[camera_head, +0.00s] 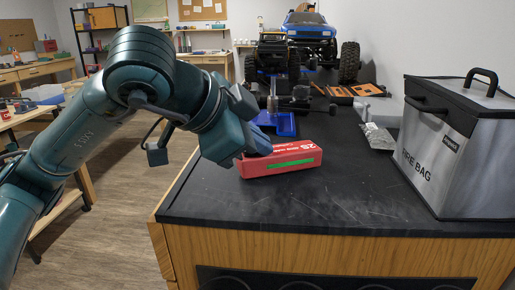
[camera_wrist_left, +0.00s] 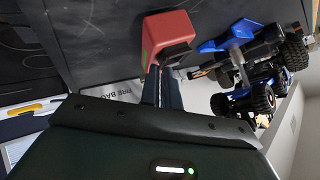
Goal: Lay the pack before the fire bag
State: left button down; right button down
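The pack (camera_head: 285,163), a red box with white lettering and a green stripe, is at the left part of the black counter, low at its surface; I cannot tell whether it touches. My left gripper (camera_head: 257,143) reaches its left end, and its fingers appear closed on it. In the left wrist view the pack (camera_wrist_left: 168,33) sits at the fingertips (camera_wrist_left: 160,72), with red showing between them. The fire bag (camera_head: 440,150), silver with black trim and lid handle, stands upright at the right, apart from the pack. My right gripper is not in view.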

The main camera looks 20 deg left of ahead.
pick_arm(q)
jog(key=shift+f, duration=0.2)
jog(key=c, duration=2.1)
grip_release()
jog(key=shift+f, duration=0.2)
jog(key=o, duration=0.5)
jog(key=shift+r, duration=0.1)
jog(key=shift+s+r, duration=0.1)
jog(key=shift+r, duration=0.1)
jog(key=v, duration=1.2)
jog(key=shift+f+p, duration=0.1)
jog(key=shift+p, duration=0.3)
